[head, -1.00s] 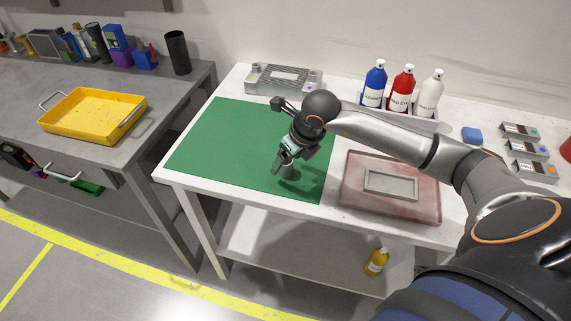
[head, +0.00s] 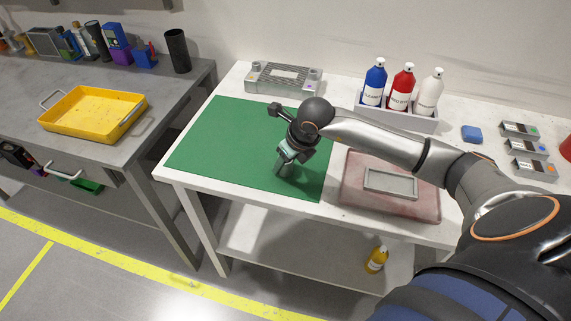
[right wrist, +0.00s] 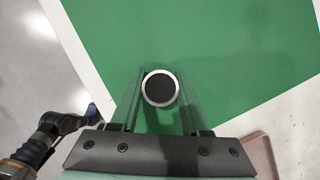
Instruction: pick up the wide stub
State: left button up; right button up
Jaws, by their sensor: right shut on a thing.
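The wide stub shows in the right wrist view (right wrist: 160,89) as a round end with a pale metal rim and a dark centre. In the head view the stub (head: 284,169) is a short grey piece at the front right of the green mat (head: 225,145). My right gripper (right wrist: 160,80) is shut on it, with one finger on each side. In the head view the right gripper (head: 287,158) covers its upper part. I cannot tell whether its base touches the mat. My left gripper is not in view.
A reddish board with a grey frame (head: 352,203) lies right of the mat. A grey fixture (head: 284,83) stands behind the mat. A tray (head: 425,126) holds blue, red and white bottles. The mat's left part is clear.

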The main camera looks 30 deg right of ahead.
grip_shut()
jog(key=shift+r, duration=0.2)
